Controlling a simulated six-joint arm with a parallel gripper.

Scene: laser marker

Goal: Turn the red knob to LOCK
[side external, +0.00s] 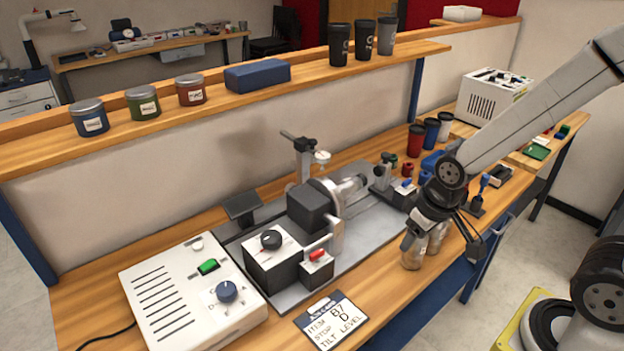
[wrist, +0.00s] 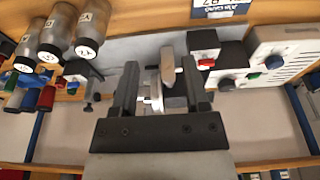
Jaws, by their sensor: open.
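A small red knob (side external: 317,254) sits on top of a black block at the front of the laser marker's fixture. It also shows in the wrist view (wrist: 208,62), up and right of my right finger. No LOCK lettering is readable. My gripper (side external: 440,250) hangs open and empty over the bench's front edge area, to the right of the red knob and clear of it. In the wrist view my gripper (wrist: 160,68) has its two dark fingers spread, with a grey and metal part of the fixture seen between them. Nothing is held.
A black knob (side external: 271,240) is left of the red knob. A white box (side external: 165,300) with a green switch (side external: 208,267) and blue knob (side external: 227,291) stands at left. Several jars and cups crowd the right.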

